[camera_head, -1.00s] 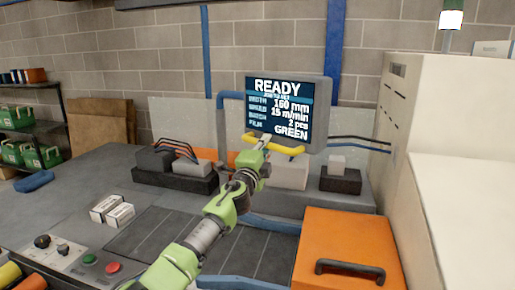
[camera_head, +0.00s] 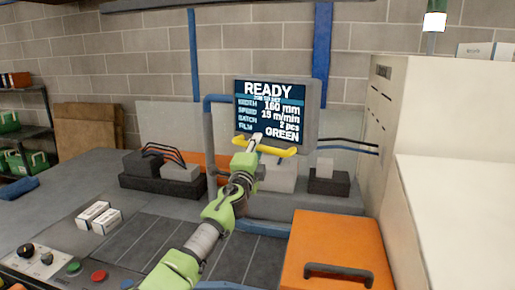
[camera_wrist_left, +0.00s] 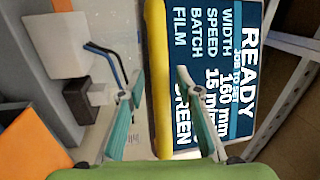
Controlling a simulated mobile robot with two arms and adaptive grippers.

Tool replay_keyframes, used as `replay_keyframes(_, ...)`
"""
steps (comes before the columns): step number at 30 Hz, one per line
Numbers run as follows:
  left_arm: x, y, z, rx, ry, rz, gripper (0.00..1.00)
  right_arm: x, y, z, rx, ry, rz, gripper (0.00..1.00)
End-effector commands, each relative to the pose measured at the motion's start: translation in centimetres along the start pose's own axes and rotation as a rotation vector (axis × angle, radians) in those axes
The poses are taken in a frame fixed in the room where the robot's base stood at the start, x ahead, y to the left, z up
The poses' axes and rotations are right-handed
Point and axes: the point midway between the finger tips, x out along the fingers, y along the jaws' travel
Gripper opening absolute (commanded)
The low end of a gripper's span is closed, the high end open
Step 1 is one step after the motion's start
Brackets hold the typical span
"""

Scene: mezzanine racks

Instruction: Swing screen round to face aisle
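The screen (camera_head: 276,108) is a dark panel in a grey housing, showing READY and lines of settings. My left gripper (camera_head: 256,138) is at the left part of this bar. In the left wrist view the fingers (camera_wrist_left: 160,76) are apart, with the yellow bar (camera_wrist_left: 157,60) running between them. I see a gap on both sides of the bar. My right gripper is in neither view.
Below the screen are dark blocks with grey pieces (camera_head: 180,172) and a white block (camera_head: 280,176). An orange cover with a dark handle (camera_head: 335,240) is at front right. A large cream cabinet (camera_head: 455,190) fills the right. White boxes (camera_head: 98,217) lie at left.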

Motion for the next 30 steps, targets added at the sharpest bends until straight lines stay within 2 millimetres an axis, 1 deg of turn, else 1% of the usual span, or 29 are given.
replay_keyframes(3, 0.0, 0.0, 0.1, 0.0, -0.001, 0.0, 0.32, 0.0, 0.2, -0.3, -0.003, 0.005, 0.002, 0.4)
replay_keyframes(8, -0.3, 0.0, 0.2, -0.001, -0.004, -0.003, 0.32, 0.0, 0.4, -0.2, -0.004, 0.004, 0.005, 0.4)
replay_keyframes(13, -1.4, -0.1, 0.3, -0.003, -0.007, -0.008, 0.32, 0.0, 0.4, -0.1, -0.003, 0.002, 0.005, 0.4)
replay_keyframes(23, -5.0, 0.0, 0.2, 0.001, -0.002, -0.003, 0.32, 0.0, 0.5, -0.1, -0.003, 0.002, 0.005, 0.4)
replay_keyframes(30, -8.3, 0.1, 0.1, 0.001, 0.0, 0.0, 0.32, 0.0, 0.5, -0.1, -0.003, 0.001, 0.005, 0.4)
